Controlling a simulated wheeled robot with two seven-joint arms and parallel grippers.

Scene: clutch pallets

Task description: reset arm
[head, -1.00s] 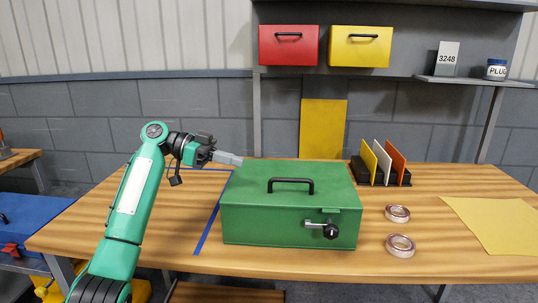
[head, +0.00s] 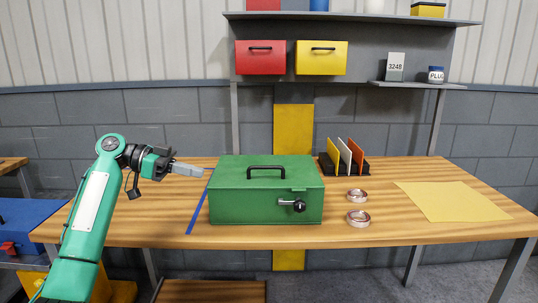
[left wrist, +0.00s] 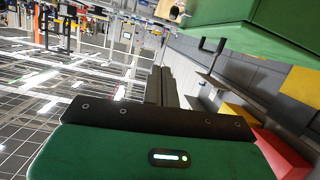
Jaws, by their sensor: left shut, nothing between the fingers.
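My left gripper (head: 188,169) is at the left of the head view, pointing right, with its fingers shut and empty. It is raised beside the left end of a green metal box (head: 266,205) and looks apart from it. The box is closed, with a black lid handle and a latch knob on its front. In the left wrist view, the shut fingers (left wrist: 161,88) are in the middle and the green box (left wrist: 280,14) is at the upper right. My right gripper is in neither view.
The box stands on a wooden table (head: 370,232). Right of it are two tape rolls (head: 357,196), a rack with coloured plates (head: 345,158) and a yellow sheet (head: 452,201). Blue tape (head: 198,211) marks the table's left. A shelf holds red (head: 260,58) and yellow (head: 321,58) boxes.

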